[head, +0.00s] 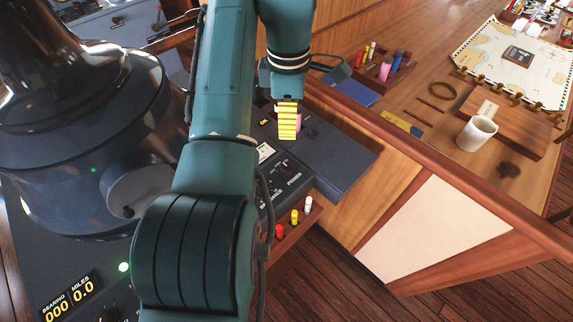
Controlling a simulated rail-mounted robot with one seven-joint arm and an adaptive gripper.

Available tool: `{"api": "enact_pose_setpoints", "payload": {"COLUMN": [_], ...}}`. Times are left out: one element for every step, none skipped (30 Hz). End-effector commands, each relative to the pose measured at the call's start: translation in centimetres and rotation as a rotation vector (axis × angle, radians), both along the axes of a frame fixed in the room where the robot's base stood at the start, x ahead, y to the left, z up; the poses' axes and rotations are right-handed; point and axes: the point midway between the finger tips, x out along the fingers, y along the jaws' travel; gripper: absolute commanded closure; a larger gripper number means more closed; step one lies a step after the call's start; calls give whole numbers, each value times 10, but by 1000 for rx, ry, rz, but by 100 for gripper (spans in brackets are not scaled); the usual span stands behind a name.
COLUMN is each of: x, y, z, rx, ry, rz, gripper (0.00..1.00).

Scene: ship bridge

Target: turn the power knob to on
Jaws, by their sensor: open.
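The power knob (283,167) is a small dark knob on a dark console panel (276,184), in the middle of the head view. A white label reading POWER is beside it. The knob is too small and dark to tell which way it points. My gripper (287,137) hangs from my teal arm above and behind the knob in the picture, with yellow ribbed fingers. It is open and appears apart from the knob. One finger largely hides the other, and my arm hides the left part of the panel.
Red, yellow and white pegs (294,217) stand along the console's front ledge. A wooden rail borders the chart table to the right, with a white mug (476,134) and a chart (520,60). A large dark radar housing (90,130) stands left of my arm.

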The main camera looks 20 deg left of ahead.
Motion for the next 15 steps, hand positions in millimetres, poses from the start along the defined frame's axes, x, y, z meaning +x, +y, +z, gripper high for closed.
{"api": "enact_pose_setpoints", "payload": {"x": [-5, -7, -8, -8, -8, -8, -8, -8, -8, -8, -8, -8, -8, -8, -8], "y": [1, 1, 1, 1, 1, 1, 1, 1, 1, 1, 1, 1, 1, 1, 1], "z": [0, -1, -4, -7, -11, -18, -23, -29, -37, -44, -51, -61, -67, -73, -83], "rx": [-8, -11, -14, -15, -15, -14, -14, -15, -14, -14, -15, -15, -15, -15, -14], "ry": [21, 29, 35, 37, 37, 38, 37, 36, 38, 37, 37, 37, 38, 37, 35], "rz": [23, 31, 37, 39, 39, 38, 37, 37, 36, 36, 36, 35, 35, 35, 34], "gripper": [42, 42, 42, 42, 42, 42, 42, 42, 42, 42, 42, 42, 42, 42, 42]}}
